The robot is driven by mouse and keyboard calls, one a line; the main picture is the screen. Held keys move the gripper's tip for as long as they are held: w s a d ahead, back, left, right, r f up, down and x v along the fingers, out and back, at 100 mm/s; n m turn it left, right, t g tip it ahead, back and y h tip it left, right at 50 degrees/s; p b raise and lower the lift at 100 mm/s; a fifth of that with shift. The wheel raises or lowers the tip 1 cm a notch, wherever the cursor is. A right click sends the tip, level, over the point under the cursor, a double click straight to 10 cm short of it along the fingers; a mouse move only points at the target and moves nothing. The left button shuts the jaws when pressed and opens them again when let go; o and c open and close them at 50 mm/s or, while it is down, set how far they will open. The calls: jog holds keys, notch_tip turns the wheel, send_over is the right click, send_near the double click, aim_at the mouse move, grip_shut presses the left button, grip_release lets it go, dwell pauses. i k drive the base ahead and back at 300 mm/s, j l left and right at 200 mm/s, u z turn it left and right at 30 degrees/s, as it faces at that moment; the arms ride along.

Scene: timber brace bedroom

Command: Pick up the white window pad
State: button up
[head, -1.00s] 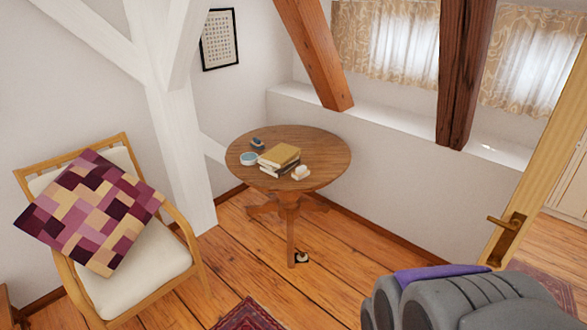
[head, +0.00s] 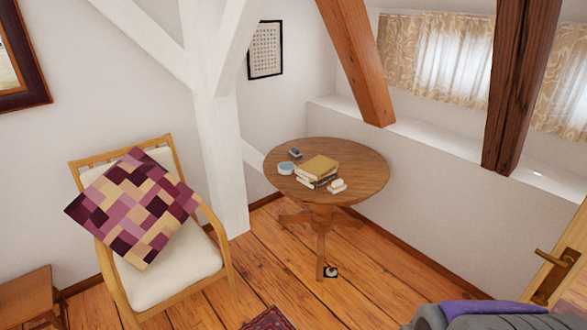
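No white window pad can be clearly made out. A small pale spot (head: 538,174) lies on the white window ledge (head: 440,140) at the right, too small to identify. A small white object (head: 337,186) sits near the front right edge of the round wooden table (head: 365,182), beside a stack of books; I cannot tell whether it is a pad. My gripper is not in view.
The books (head: 318,168), a blue-white round tin (head: 286,168) and a dark blue item (head: 295,153) are on the table. A chair (head: 170,275) with a patchwork cushion (head: 135,208) stands left.

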aim_at(338, 186)
jog(key=i+j+z, duration=0.25)
jog(key=i+j, duration=0.2)
jog(key=i, duration=0.25)
jog(key=i+j+z, duration=0.2)
jog(key=i+j, duration=0.4)
jog(key=i+j+z, duration=0.25)
jog(key=i+j, duration=0.45)
jog(key=i+j+z, duration=0.25)
jog(key=i+j, duration=0.3)
jog(key=j, duration=0.25)
